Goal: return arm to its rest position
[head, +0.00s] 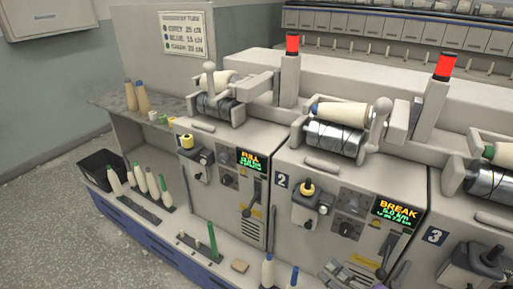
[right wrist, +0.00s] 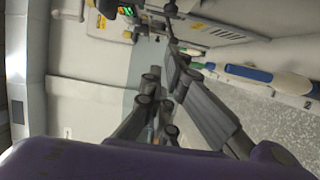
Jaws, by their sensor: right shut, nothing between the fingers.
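My right gripper (head: 337,271) is low in the head view, in front of the second machine unit, with purple arm parts beside it. In the right wrist view its dark fingers (right wrist: 172,48) come together, shut and empty. Blue-tipped bobbins (head: 267,272) stand on the front ledge to its left; a blue-ended one (right wrist: 248,73) also shows right of the fingers in the wrist view. I cannot tell the exact gap between them. My left gripper is in neither view.
Machine unit 2 (head: 330,190) has a BREAK display (head: 396,212) and a red lamp (head: 445,67). Unit 1 shows FULL (head: 251,161). Several green-tipped bobbins (head: 153,185) and a black bin (head: 101,170) are at left. The floor (head: 50,225) at far left is clear.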

